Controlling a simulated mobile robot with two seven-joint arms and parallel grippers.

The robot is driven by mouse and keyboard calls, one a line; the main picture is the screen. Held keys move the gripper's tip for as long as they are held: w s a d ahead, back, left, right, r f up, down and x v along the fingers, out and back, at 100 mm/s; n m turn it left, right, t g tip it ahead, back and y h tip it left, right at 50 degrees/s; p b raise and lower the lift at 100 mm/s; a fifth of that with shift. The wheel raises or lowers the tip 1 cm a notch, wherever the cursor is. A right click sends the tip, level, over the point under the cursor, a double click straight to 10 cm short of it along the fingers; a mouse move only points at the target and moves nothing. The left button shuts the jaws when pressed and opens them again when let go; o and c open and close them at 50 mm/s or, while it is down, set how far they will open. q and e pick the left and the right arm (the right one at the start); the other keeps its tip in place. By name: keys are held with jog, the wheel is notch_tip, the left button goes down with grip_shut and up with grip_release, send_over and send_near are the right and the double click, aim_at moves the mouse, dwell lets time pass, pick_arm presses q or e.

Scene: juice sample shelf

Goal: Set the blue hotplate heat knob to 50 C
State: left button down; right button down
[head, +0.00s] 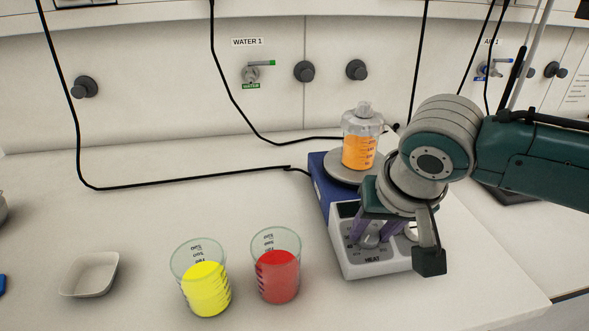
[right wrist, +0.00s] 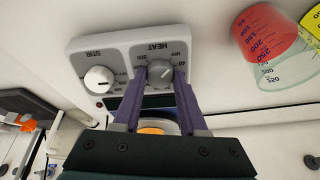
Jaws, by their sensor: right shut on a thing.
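The blue hotplate (head: 318,181) stands on the bench with its white control panel facing the front. Its grey HEAT knob (right wrist: 160,73) shows in the right wrist view between the two purple fingers of my right gripper (right wrist: 160,77). The fingers are shut on the knob's sides. The knob's exact setting is too small to read. In the head view my right gripper (head: 367,232) reaches down over the panel and covers part of it. The white STIR knob (right wrist: 99,79) is beside the HEAT knob, apart from the fingers. My left gripper is not in view.
A bottle of orange liquid (head: 359,151) stands on the hotplate's round top, close to my right arm. Beakers of yellow (head: 207,289) and red liquid (head: 277,276) stand left of the hotplate. A white dish (head: 89,275) lies further left. Black cables run along the wall.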

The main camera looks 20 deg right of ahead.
jog(key=m+p, duration=0.2)
jog(key=p, duration=0.1)
jog(key=shift+a+r+m, duration=0.1)
jog(key=shift+r+m, duration=0.05)
jog(key=shift+m, duration=0.25)
jog(key=m+p, duration=0.1)
jog(key=m, duration=0.1)
jog(key=shift+m+p, duration=0.4)
jog(key=m+p, duration=0.1)
jog(key=m, duration=0.2)
jog(key=shift+g+h, duration=0.3)
jog(key=shift+f+m+p, duration=0.2)
jog(key=shift+m+p, duration=0.3)
jog(key=shift+m, duration=1.1)
jog(key=c, duration=0.7)
grip_release()
jog(key=shift+c, duration=0.2)
jog(key=o, duration=0.3)
